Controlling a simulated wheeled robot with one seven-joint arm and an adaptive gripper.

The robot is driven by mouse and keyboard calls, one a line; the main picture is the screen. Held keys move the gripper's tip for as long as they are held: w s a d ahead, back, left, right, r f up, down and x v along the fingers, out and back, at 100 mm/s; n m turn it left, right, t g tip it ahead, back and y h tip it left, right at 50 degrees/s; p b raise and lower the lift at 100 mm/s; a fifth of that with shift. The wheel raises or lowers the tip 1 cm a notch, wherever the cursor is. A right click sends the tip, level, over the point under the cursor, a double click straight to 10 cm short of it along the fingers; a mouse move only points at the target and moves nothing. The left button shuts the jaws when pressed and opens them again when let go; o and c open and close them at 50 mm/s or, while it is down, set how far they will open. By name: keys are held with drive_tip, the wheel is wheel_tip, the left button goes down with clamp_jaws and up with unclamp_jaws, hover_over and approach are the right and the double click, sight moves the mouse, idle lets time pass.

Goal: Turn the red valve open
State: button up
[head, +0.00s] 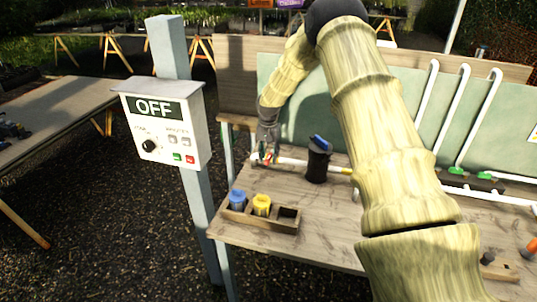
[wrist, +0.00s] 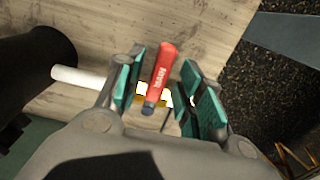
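The red valve handle (wrist: 163,68), with white lettering, stands between the fingers of my gripper (wrist: 164,76) in the wrist view. The fingers, with green pads, are open on either side of it, with a gap showing on each side. A yellowish valve body sits under the handle on a white pipe (wrist: 75,76). In the head view my gripper (head: 267,150) is low over the wooden bench at the pipe's left end. The valve is mostly hidden there, with only a little red showing.
A wooden tray (head: 262,222) with a blue and a yellow cup sits at the bench front. A control box (head: 165,125) reading OFF stands on a post to the left.

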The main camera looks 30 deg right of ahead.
drive_tip(key=shift+c, duration=0.5)
clamp_jaws()
